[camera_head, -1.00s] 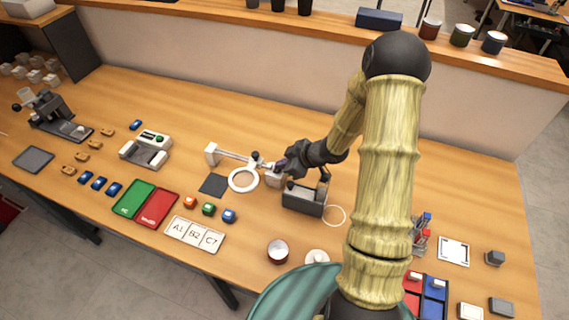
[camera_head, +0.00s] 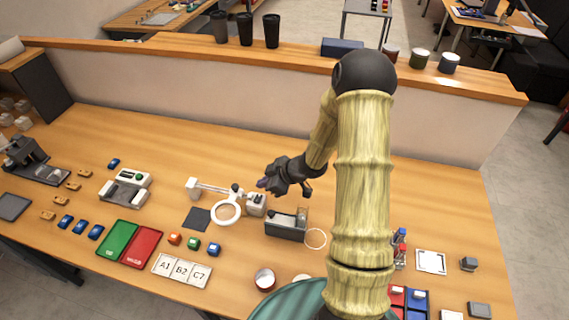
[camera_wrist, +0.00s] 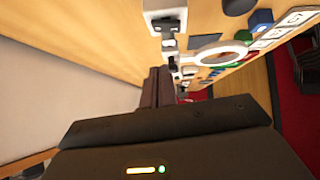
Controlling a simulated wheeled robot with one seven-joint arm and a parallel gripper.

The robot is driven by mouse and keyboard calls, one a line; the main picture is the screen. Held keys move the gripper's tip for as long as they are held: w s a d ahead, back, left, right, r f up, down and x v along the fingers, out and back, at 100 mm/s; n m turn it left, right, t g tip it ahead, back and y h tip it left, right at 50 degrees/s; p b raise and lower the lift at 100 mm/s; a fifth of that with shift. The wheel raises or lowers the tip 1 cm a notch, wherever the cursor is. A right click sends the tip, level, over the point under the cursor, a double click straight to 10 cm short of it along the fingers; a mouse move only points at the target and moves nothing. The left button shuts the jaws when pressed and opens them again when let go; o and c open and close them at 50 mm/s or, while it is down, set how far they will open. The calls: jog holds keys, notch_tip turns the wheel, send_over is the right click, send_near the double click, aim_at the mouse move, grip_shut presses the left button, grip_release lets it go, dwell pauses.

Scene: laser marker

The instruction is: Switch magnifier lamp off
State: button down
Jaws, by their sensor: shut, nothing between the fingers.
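The magnifier lamp stands on the table with a white base (camera_head: 194,187), a pale arm running right and a white ring head (camera_head: 227,213). Its ring also shows in the wrist view (camera_wrist: 222,52). A small light-grey box (camera_head: 256,205) sits at the right end of the lamp's arm. I cannot tell the lamp's switch, or whether the lamp is lit. My gripper (camera_head: 263,184) is above and just behind the small box, apart from the lamp ring. It is shut and empty. In the wrist view its dark fingers (camera_wrist: 156,88) are together.
A dark grey box-like device (camera_head: 285,227) stands right of the lamp, below my arm. A dark square pad (camera_head: 197,219) lies left of the ring. Coloured blocks and the label card (camera_head: 181,270) lie in front. The table behind the lamp is clear up to the low wall.

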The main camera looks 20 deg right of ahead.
jog(key=w+d+v, duration=0.1)
jog(key=v, duration=0.8)
jog(key=shift+w, duration=0.15)
jog(key=s+r+m+h, duration=0.3)
jog(key=r+m+h, duration=0.3)
jog(key=h, duration=0.1)
jog(key=s+a+r+m+g, duration=0.1)
jog(key=s+a+m, duration=0.1)
jog(key=s, duration=0.4)
jog(key=s+a+r+m+g, duration=0.1)
jog(key=s+a+m+g, duration=0.1)
jog(key=s, duration=0.5)
jog(key=shift+s+a+r+m+g, duration=0.35)
jog(key=shift+a+m, duration=0.45)
jog(key=shift+a, duration=0.3)
jog(key=shift+w, duration=0.1)
